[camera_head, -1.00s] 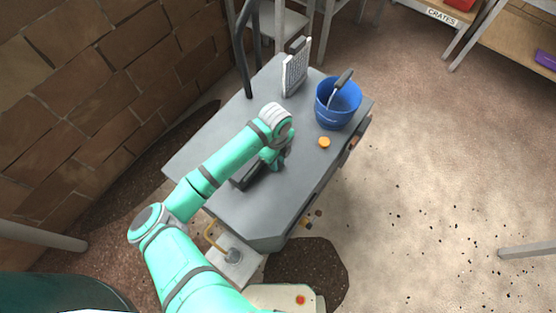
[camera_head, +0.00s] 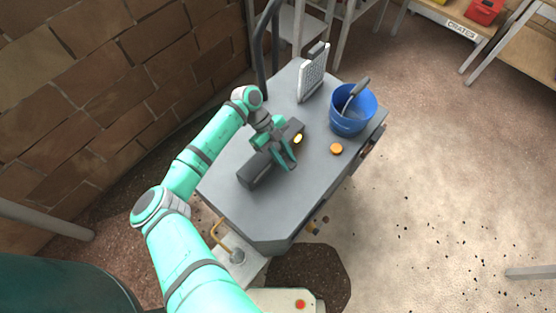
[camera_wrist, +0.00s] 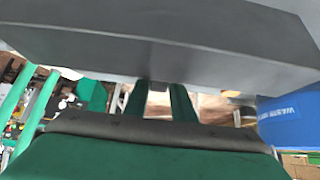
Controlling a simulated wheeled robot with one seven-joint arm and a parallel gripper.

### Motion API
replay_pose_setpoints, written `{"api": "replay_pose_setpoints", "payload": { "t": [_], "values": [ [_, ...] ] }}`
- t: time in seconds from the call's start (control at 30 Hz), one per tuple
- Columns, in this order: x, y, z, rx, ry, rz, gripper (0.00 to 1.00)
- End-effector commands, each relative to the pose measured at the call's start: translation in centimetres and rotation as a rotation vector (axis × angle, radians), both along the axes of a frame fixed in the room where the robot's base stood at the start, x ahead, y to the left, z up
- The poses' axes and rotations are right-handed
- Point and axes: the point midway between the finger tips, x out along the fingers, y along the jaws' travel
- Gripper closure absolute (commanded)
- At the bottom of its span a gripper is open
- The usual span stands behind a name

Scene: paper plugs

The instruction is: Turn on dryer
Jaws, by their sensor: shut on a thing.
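A dark grey oblong block (camera_head: 257,170) lies across the top of the grey machine table (camera_head: 250,215). A small yellow light (camera_head: 298,139) shows at its far right end. I cannot tell for sure which part is the dryer. My green gripper (camera_head: 285,155) is over the block's middle, shut on it, with fingers reaching down its right side. In the wrist view the block (camera_wrist: 160,50) fills the upper part, and my two fingers show below its edge. An orange round knob (camera_head: 336,149) sits on the table top, to the right of my gripper and apart from it.
A blue bucket (camera_head: 352,118) with a tool in it and an upright white grid panel (camera_head: 313,76) stand at the table's far end. A brass-coloured bent pipe (camera_head: 218,232) is at the near left. A white box with a red button (camera_head: 300,304) is in front. Open floor lies right.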

Motion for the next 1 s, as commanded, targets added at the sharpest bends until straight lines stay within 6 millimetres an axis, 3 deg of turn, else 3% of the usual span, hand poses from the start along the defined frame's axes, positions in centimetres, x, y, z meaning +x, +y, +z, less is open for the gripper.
{"api": "replay_pose_setpoints", "payload": {
  "t": [0.7,0.73,0.8,1.0],
  "values": [
    [0.23,-0.82,0.42,-0.066,0.052,-0.017,1.0],
    [0.23,-0.82,0.42,-0.066,0.052,-0.017,0.75],
    [0.22,-0.81,0.4,-0.066,0.052,-0.017,0.58],
    [0.15,-0.79,0.35,-0.066,0.053,-0.017,0.58]
  ]
}}
